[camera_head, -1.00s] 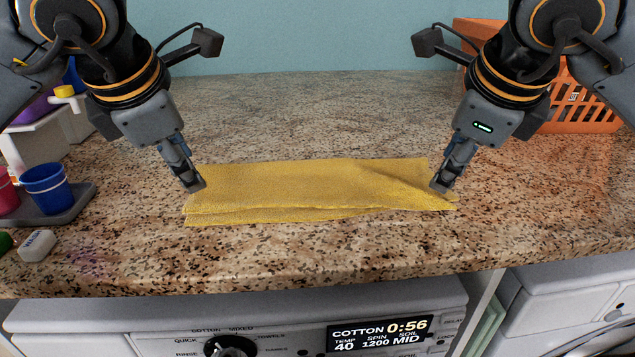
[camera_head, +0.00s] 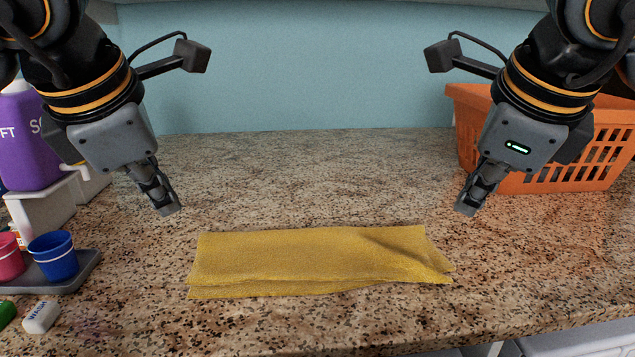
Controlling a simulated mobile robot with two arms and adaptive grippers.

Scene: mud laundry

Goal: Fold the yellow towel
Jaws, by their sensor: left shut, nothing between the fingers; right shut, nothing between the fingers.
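The yellow towel (camera_head: 310,262) lies on the granite counter as a long, low strip running left to right. Layers show along its front edge, and its right end is slightly creased and uneven. My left gripper (camera_head: 168,208) is shut and empty, above the counter beyond the towel's left end. My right gripper (camera_head: 467,208) is shut and empty, above the counter beyond the towel's right end. Neither gripper appears to touch the towel.
An orange basket (camera_head: 570,180) stands at the back right. At the left are a purple bottle (camera_head: 28,140), a blue cup (camera_head: 54,257) on a grey tray (camera_head: 82,268), a pink cup (camera_head: 9,258) and a white block (camera_head: 41,317). The counter (camera_head: 300,180) behind the towel is clear.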

